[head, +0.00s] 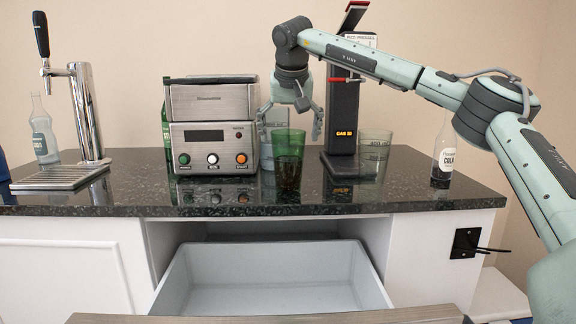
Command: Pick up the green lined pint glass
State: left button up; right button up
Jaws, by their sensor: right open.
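A green see-through pint glass (288,158) stands upright on the dark counter, right of the steel machine; lines on it are too small to make out. Its lower part looks darker. My right gripper (291,118) points down above the glass, with its fingers spread to either side of the rim. It is open and holds nothing; I cannot tell whether its fingers are in line with the glass in depth. A clear glass (375,152) stands further right, beyond a black dispenser. My left gripper is not in view.
The steel machine (212,134) is close on the left and the black dispenser (343,112) close on the right. A cola bottle (443,150) stands at the counter's right end. A beer tap (88,112) is at left. An open, empty drawer (270,277) juts out below the counter.

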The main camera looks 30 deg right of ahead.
jog(key=x, duration=0.6)
jog(key=shift+w+d+r+p, duration=0.1)
jog(key=shift+w+p, duration=0.2)
jog(key=shift+w, duration=0.05)
jog(key=shift+c, duration=1.5)
jog(key=c, duration=1.4)
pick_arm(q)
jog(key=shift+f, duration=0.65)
pick_arm(e)
jog(key=shift+c, duration=0.4)
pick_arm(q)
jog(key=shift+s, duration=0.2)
pick_arm(e)
jog(key=shift+r, duration=0.15)
